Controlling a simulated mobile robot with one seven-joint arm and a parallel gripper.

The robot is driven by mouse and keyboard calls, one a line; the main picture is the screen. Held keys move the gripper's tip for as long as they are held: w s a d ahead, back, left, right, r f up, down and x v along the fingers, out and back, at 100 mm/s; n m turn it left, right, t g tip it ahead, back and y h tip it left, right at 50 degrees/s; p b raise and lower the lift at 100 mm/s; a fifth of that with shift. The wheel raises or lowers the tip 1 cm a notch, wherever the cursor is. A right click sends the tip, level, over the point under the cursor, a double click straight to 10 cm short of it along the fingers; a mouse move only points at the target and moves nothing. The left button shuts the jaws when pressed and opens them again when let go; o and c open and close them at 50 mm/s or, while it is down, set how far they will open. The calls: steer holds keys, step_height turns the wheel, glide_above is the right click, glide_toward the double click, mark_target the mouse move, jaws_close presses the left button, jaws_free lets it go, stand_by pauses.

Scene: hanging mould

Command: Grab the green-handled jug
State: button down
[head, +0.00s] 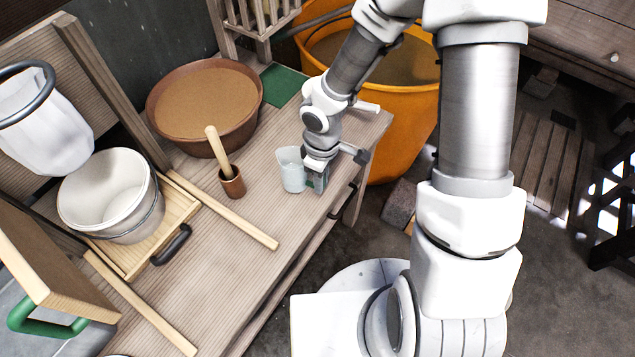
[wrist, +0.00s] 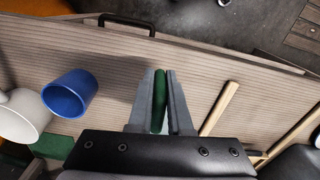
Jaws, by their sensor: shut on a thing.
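The jug (head: 291,170) is a small pale, translucent vessel standing upright near the right end of the workbench in the head view. My gripper (head: 319,184) is at its right side, low over the bench. In the wrist view my gripper (wrist: 163,78) is shut on the green handle (wrist: 160,100), which shows as an upright strip between the two grey fingers. The jug's body is not seen in the wrist view; the gripper's housing covers the lower middle there. I cannot tell whether the jug touches the bench.
In the wrist view a blue cup (wrist: 70,93) and a white vessel (wrist: 18,117) stand left of the gripper. A brown bowl (head: 205,103), a small brown pot (head: 232,183) with a wooden stick and a white bucket (head: 110,196) are on the bench. An orange tub (head: 400,108) stands beyond.

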steer(key=s+d+r+p, duration=0.3)
steer(key=d+r, duration=0.3)
steer(key=d, duration=0.4)
steer(key=shift+d+r, duration=0.2)
stand_by(1.6)
